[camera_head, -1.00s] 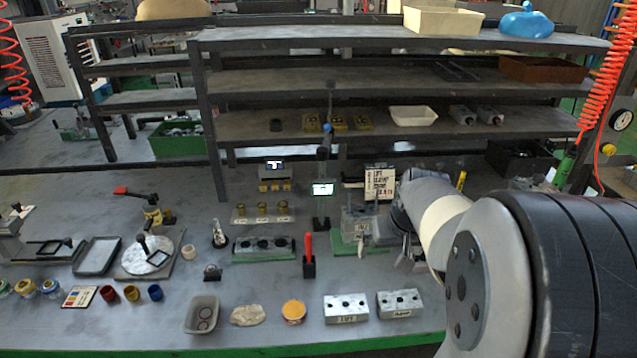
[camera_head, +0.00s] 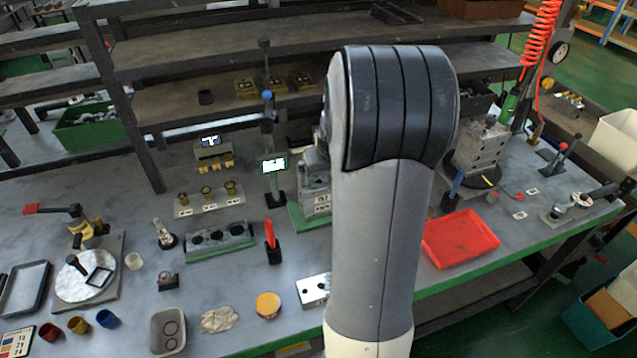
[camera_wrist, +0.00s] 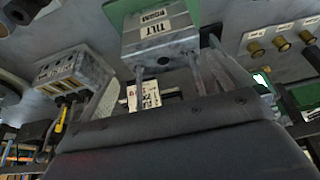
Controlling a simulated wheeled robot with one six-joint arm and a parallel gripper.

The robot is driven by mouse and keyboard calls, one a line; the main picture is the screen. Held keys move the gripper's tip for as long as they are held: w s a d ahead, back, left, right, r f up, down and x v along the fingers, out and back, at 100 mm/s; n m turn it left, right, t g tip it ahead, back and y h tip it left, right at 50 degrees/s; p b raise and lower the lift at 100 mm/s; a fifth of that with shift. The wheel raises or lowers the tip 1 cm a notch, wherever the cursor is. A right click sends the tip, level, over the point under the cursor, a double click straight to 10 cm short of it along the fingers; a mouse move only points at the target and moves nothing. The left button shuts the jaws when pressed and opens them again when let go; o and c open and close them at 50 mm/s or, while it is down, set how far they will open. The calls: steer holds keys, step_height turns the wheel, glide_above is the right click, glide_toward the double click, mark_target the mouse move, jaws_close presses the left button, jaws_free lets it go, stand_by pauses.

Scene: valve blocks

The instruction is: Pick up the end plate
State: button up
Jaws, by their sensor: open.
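No part can be surely told as the end plate. A grey block marked TILT (camera_wrist: 158,42) sits on upright rods over a green base in the wrist view, which looks upside down. This stack (camera_head: 316,190) is partly hidden behind my arm in the head view. Another grey labelled block (camera_wrist: 75,72) with fittings is at left in the wrist view. A grey block stack (camera_head: 481,150) stands on a dark round base at right in the head view. My gripper's dark body (camera_wrist: 180,140) fills the bottom of the wrist view; its fingertips do not show. My arm hides it in the head view.
A red tray (camera_head: 460,239) lies right of my arm. A grey holder with dark holes (camera_head: 221,241), a red-handled tool (camera_head: 271,240) and brass plugs on a plate (camera_head: 208,198) stand to the left. A white-topped block (camera_head: 313,290) is near the front edge. Shelves rise behind.

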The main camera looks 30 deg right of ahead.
mark_target(320, 182)
steer(key=shift+w+p+x, duration=0.15)
steer(key=shift+p+x, duration=0.15)
steer(key=shift+x, duration=0.95)
steer(key=shift+w+p+x, duration=0.1)
steer(key=shift+p+x, duration=0.15)
steer(key=shift+x, duration=1.05)
steer(key=shift+a+r, duration=0.1)
steer(key=shift+c, duration=0.2)
steer(key=c, duration=0.7)
